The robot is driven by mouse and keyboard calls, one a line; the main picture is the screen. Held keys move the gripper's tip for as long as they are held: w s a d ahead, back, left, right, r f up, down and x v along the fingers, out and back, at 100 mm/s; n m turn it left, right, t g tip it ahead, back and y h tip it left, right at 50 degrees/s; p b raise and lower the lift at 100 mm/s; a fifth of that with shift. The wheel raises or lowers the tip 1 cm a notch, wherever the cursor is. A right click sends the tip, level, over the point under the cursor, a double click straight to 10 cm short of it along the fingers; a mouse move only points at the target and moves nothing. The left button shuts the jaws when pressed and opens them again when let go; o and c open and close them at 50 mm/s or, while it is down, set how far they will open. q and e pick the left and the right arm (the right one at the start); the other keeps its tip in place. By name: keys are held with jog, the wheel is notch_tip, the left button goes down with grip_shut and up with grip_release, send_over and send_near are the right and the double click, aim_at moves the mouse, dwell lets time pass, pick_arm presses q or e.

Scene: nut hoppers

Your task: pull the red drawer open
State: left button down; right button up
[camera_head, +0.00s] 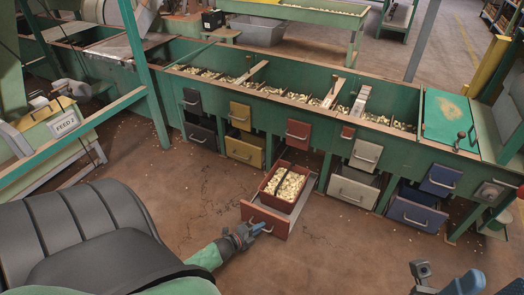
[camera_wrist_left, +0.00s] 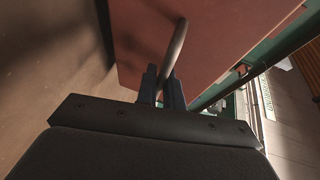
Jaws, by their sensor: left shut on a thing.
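The red drawer (camera_head: 264,219) stands well out from the green hopper bench, low near the floor. A red bin full of nuts (camera_head: 286,184) sits in it. My left gripper (camera_head: 262,227) is at the drawer's front, shut on its metal handle. In the left wrist view the two blue fingers (camera_wrist_left: 162,88) close around the curved handle (camera_wrist_left: 177,45), with the red drawer front (camera_wrist_left: 215,40) just beyond. My right gripper (camera_head: 440,281) is at the bottom right, only partly in view, away from the drawers; its jaw state is unclear.
Other drawers line the bench: yellow (camera_head: 243,152), grey (camera_head: 352,190) and blue (camera_head: 416,211). A smaller red drawer front (camera_head: 298,134) is above the open one. A dark ribbed seat-like shape (camera_head: 85,235) fills the lower left. The brown floor (camera_head: 340,250) is clear in front of the bench.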

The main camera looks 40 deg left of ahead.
pick_arm(q)
jog(key=shift+s, duration=0.1)
jog(key=c, duration=1.8)
grip_release()
jog(key=shift+s, duration=0.1)
jog(key=p+v, duration=0.2)
jog(key=v, duration=0.5)
jog(key=shift+s, duration=0.25)
